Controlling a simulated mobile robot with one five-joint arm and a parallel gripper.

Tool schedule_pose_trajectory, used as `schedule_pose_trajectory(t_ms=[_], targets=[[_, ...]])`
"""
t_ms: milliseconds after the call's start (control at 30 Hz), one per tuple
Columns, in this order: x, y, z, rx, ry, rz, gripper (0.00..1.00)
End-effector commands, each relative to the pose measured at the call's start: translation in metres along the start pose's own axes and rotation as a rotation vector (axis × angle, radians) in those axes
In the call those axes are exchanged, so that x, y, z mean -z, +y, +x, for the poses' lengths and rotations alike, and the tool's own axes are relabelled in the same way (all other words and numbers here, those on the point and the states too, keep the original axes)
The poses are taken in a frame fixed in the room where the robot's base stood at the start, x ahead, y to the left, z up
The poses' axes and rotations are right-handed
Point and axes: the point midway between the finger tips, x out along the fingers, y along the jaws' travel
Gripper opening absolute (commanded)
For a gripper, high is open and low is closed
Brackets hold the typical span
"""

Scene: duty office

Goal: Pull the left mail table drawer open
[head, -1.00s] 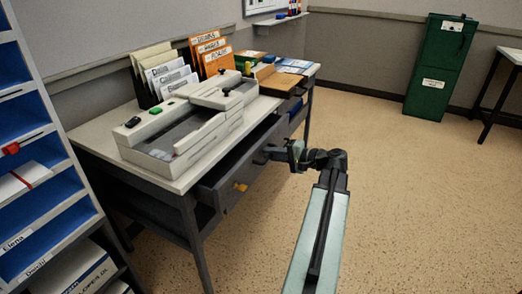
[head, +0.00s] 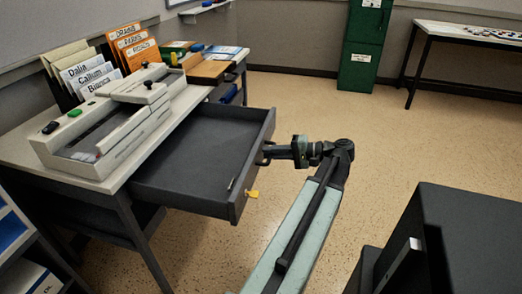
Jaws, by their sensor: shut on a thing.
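The left mail table drawer (head: 200,150) stands pulled far out from under the table top, in the head view. Its dark grey inside shows and looks mostly empty, with a small thin object (head: 231,184) near the front. A yellow key or tag (head: 252,194) hangs at the drawer's front face. My gripper (head: 266,154) is at the dark handle on that front face and is shut on it. The fingertips are small and dark against the handle. The mail table (head: 120,179) stands at the left.
A franking machine (head: 110,125), envelope racks (head: 85,75) and boxes stand on the table. A black block-shaped thing (head: 450,240) stands at the lower right. A green cabinet (head: 366,45) and another table (head: 465,35) are at the back. The speckled floor between is clear.

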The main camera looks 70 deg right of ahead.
Motion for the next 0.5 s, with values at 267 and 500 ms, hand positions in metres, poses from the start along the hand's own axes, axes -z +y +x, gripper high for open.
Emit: schedule_pose_trajectory(t_ms=[267, 500], targets=[[-0.0011, 0.0026, -0.0106, -0.001, 0.001, 0.002, 0.0], [-0.0003, 0.0032, -0.0123, -0.002, 0.005, 0.003, 0.24]])
